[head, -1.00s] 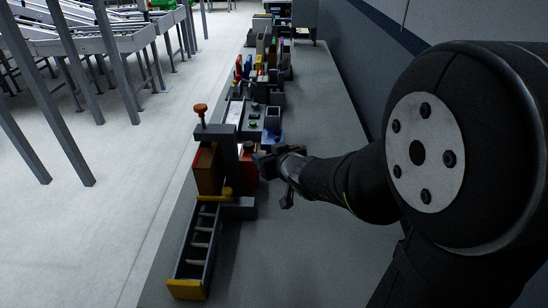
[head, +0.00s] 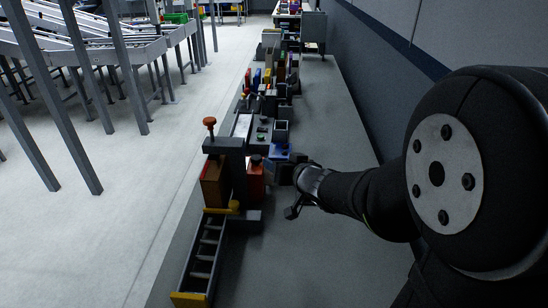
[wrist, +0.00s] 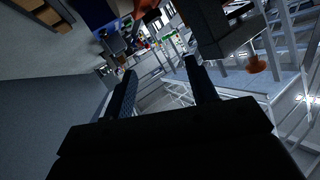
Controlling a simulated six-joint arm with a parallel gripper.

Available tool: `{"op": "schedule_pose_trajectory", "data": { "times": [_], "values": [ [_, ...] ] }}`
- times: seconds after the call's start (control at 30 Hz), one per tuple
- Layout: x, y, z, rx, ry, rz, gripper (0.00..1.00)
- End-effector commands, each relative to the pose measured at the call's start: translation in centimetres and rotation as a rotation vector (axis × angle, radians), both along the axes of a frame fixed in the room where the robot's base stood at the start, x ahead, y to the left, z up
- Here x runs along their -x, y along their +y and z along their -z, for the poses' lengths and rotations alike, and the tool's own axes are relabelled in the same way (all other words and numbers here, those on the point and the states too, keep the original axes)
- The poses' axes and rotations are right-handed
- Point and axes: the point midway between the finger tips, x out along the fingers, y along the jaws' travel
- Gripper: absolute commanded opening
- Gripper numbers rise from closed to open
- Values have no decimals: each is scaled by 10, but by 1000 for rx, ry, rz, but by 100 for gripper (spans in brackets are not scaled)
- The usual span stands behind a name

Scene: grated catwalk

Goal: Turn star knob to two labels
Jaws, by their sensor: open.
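An orange-red knob (head: 210,122) stands on a short stem on top of a dark clamp-like fixture (head: 224,146) at the left edge of the bench. The knob also shows in the wrist view (wrist: 257,65), to the right of my fingers. I cannot tell whether it is the star knob, and I can read no labels. My gripper (head: 284,172) is just right of a red block with a black top (head: 256,178) in the head view; its tips are dark and hard to make out. In the wrist view my gripper (wrist: 160,78) is open, with nothing visible between its fingers.
A dark ladder-like tray with a yellow end (head: 192,299) lies in front of the fixture. A brown block (head: 213,184) stands under it. Several small devices and coloured blocks line the bench behind. The bench's right side (head: 330,110) is clear, bounded by a wall.

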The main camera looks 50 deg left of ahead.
Motion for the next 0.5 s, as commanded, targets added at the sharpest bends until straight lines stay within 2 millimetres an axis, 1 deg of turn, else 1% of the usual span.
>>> {"op": "schedule_pose_trajectory", "data": {
  "times": [0.03,0.2,0.5],
  "values": [
    [-7,5,1,-31,76,11,53],
    [-24,22,0,-140,372,31,53],
    [-52,39,7,-247,936,37,53]
  ]
}}
